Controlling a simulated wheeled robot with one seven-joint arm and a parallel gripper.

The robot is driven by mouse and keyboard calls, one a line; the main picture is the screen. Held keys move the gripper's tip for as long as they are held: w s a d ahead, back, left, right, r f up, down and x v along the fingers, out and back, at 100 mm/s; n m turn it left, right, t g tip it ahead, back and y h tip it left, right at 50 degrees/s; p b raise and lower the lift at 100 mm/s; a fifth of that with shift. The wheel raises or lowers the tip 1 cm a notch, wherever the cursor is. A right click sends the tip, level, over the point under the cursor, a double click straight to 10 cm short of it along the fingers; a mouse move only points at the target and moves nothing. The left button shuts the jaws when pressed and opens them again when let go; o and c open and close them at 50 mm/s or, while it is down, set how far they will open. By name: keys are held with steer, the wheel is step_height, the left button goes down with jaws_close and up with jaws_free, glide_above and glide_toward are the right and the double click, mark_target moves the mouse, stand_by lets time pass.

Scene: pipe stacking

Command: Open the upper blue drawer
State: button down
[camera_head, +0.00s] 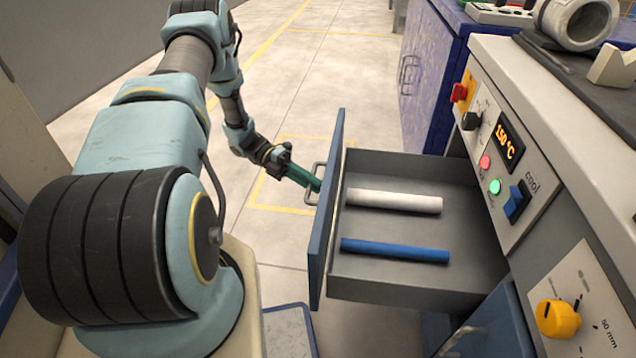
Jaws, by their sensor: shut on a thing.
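The upper blue drawer stands pulled out from the cabinet, its blue front panel (327,215) facing left and its grey inside (390,286) open to view. A white pipe (394,201) and a blue pipe (395,250) lie in it, apart from each other. My gripper (313,184) is at the metal handle (317,170) on the outer side of the front panel, shut on it. My arm reaches in from the left; the fingertips are small and partly hidden at the handle.
The machine panel (521,165) with buttons, a display and a yellow knob (557,318) stands right of the drawer. A second blue cabinet (425,85) is behind. A lower blue front (490,325) shows below. Floor beyond my arm is clear.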

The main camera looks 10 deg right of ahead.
steer(key=c, duration=0.8)
jaws_free()
steer(key=shift+c, duration=0.2)
steer(key=shift+w, duration=0.1)
steer(key=v, duration=1)
steer(key=shift+w+a, duration=0.2)
steer(key=shift+a, duration=0.05)
steer(key=shift+r, duration=0.15)
